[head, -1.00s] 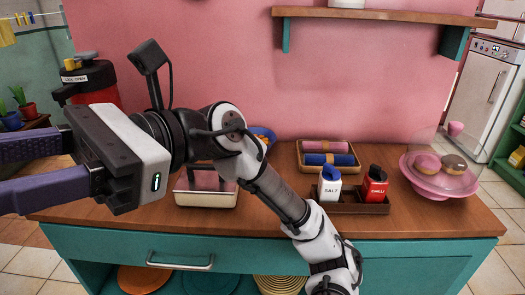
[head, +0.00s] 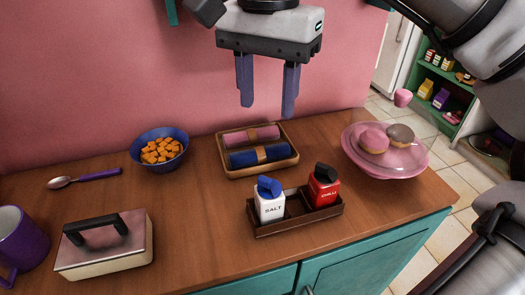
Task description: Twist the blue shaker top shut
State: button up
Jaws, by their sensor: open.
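The blue shaker top (head: 268,186) sits on the white salt shaker (head: 270,207), which stands upright at the left end of a dark brown caddy (head: 298,223). A red chilli shaker (head: 322,190) with a black top stands to its right in the same caddy. The blue top looks turned at an angle on the shaker; I cannot tell how tightly it sits. My gripper (head: 267,100) hangs above the counter with its purple fingers pointing down. It is open and empty, above and behind the salt shaker, apart from it.
A wooden tray with rolled napkins (head: 285,168) lies behind the caddy. A pink stand with doughnuts (head: 388,165) is at the right. A blue bowl (head: 160,165), a spoon (head: 72,181), a butter dish (head: 105,262) and a purple mug (head: 20,240) are at the left. The front middle counter is clear.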

aim_at(270, 185)
notch_tip(270, 185, down, 14)
jog(key=shift+s+r+b, duration=0.15)
jog(key=shift+b, duration=0.9)
grip_shut()
